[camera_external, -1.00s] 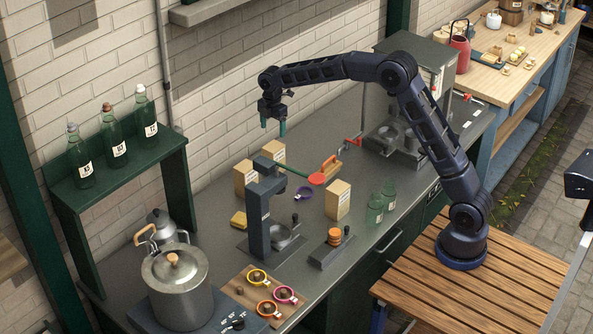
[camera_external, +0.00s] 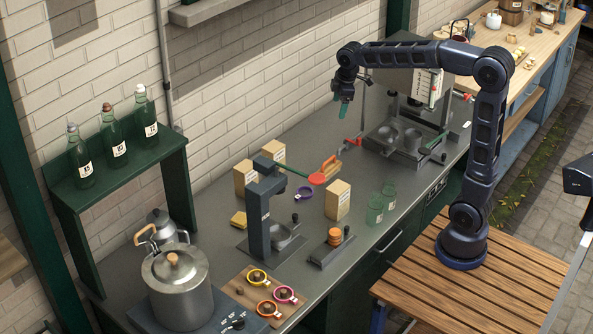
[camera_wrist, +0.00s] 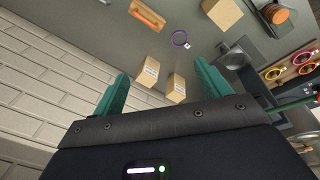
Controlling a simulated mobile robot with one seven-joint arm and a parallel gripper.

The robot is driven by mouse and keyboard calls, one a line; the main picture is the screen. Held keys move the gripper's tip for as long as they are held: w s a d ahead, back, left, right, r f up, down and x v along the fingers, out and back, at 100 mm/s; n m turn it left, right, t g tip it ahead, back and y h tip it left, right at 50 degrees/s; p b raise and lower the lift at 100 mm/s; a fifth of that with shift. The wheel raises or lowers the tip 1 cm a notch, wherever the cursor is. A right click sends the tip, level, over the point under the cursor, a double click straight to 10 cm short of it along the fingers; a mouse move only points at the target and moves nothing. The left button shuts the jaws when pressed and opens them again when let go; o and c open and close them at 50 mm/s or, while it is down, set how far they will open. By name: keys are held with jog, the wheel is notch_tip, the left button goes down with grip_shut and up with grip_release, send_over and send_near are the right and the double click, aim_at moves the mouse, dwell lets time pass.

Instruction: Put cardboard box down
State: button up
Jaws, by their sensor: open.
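Three tan cardboard boxes stand upright on the grey counter. One box (camera_external: 245,179) is at the left and one box (camera_external: 273,152) is behind it near the wall. The third box (camera_external: 338,200) stands nearer the front edge. In the wrist view two boxes (camera_wrist: 148,72) (camera_wrist: 176,88) show close together beyond the fingers, and another box (camera_wrist: 222,13) lies at the top. My gripper (camera_external: 342,94) has green fingers and hangs well above the counter, right of the boxes. In the wrist view my gripper (camera_wrist: 161,68) is open with nothing between its fingers.
A purple ring (camera_external: 304,193) and an orange-handled tool (camera_external: 330,167) lie between the boxes. A dark press (camera_external: 259,215) stands in front of the left box. Green glass jars (camera_external: 376,209) stand near the front edge. A metal machine (camera_external: 405,135) stands at the right.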

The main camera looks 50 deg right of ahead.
jog(key=s+d+f+m, duration=0.1)
jog(key=s+m, duration=0.2)
jog(key=s, duration=0.7)
jog(key=s+d+f+m+t, duration=0.1)
jog(key=s+d+f+m, duration=0.1)
jog(key=s, duration=0.8)
jog(key=s+d+f+m+t, duration=0.1)
jog(key=s+m, duration=0.3)
jog(key=s, duration=0.6)
jog(key=shift+s+d+f+m, duration=0.25)
jog(key=shift+s+f+m, duration=0.1)
jog(key=shift+f, duration=0.1)
jog(key=shift+o, duration=0.4)
